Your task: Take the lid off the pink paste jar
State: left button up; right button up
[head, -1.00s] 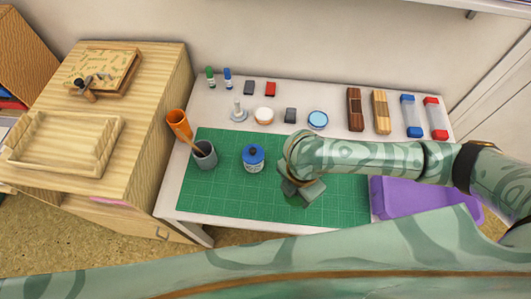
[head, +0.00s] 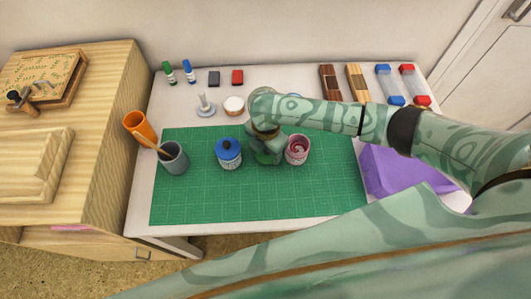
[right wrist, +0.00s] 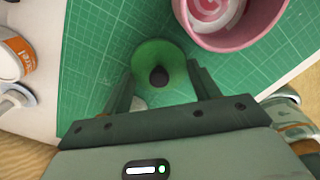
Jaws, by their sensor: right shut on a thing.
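The pink paste jar (head: 297,149) stands uncovered on the green cutting mat (head: 195,205), with swirled pink paste visible inside. It also shows at the top right of the right wrist view (right wrist: 232,28). My right gripper (head: 267,155) is left of the jar, between it and a blue-lidded jar. It is shut on a round green lid (right wrist: 160,58) with a dark knob, apart from the jar. I cannot tell whether the lid touches the mat. My left gripper is not in view.
The blue-lidded jar (head: 229,154) stands close left of my right gripper. A purple tray (head: 400,172) is at right. The front of the mat is clear.

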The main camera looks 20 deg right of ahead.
jog(key=shift+f, duration=0.95)
jog(key=shift+r, duration=0.15)
jog(key=o, duration=1.1)
notch_tip(320, 180, up, 12)
jog(key=p, duration=0.5)
